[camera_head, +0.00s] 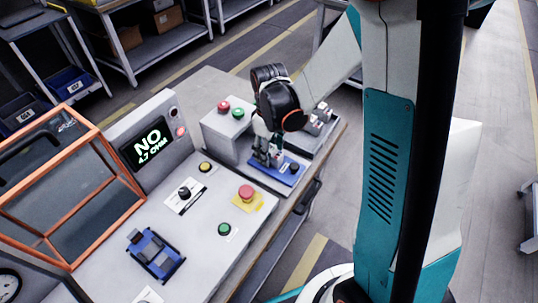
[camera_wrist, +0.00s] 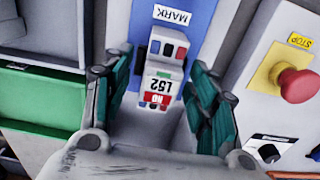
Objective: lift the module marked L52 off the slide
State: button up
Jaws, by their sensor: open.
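My gripper (camera_wrist: 158,72) is open, one dark-green finger on each side of the module, with a visible gap at both sides. In the head view my gripper (camera_head: 266,152) points down over the blue plate (camera_head: 290,178) and hides most of the module there.
A red stop button (camera_wrist: 298,84) on a yellow plate and a black knob (camera_wrist: 268,152) are to the right in the wrist view.

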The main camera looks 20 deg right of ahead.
grip_shut()
jog(key=shift+r, duration=0.1)
notch_tip(320, 180, up, 20)
jog(key=p, duration=0.7)
